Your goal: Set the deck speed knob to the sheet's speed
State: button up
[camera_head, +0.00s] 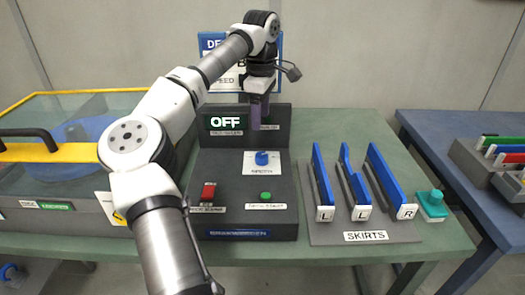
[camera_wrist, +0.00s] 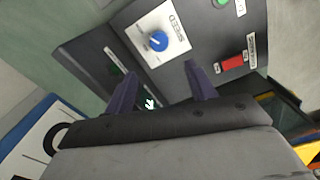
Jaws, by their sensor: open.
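The deck speed knob (camera_head: 262,158) is a blue dial on a white plate marked SPEED, on the dark control box. In the wrist view the knob (camera_wrist: 158,41) has a white pointer mark, with dial marks around it too small to read. My gripper (camera_head: 257,118) is above and behind the knob, pointing down. In the wrist view its two purple fingers (camera_wrist: 160,85) are apart and empty, with the knob beyond their tips and not touched. The sheet (camera_head: 222,80) is a white page with a blue header at the back, mostly hidden by my arm; its speed value is unreadable.
The box (camera_head: 222,170) bears an OFF display (camera_head: 226,121), a red switch (camera_head: 208,192) and a green button (camera_head: 265,196). Blue skirts (camera_head: 322,176) stand in a rack at right, beside a teal-knobbed block (camera_head: 432,204). A yellow-framed clear cover (camera_head: 60,120) stands left.

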aim_at(261, 155)
notch_tip(261, 155, down, 12)
jog(key=shift+d+f+p, duration=0.1)
jog(key=shift+p, duration=0.45)
jog(key=c, duration=1)
jog(key=shift+o, duration=0.2)
jog(key=n, duration=0.5)
jog(key=shift+n, duration=0.3)
jog(key=n, duration=0.6)
jog(key=shift+b, duration=0.3)
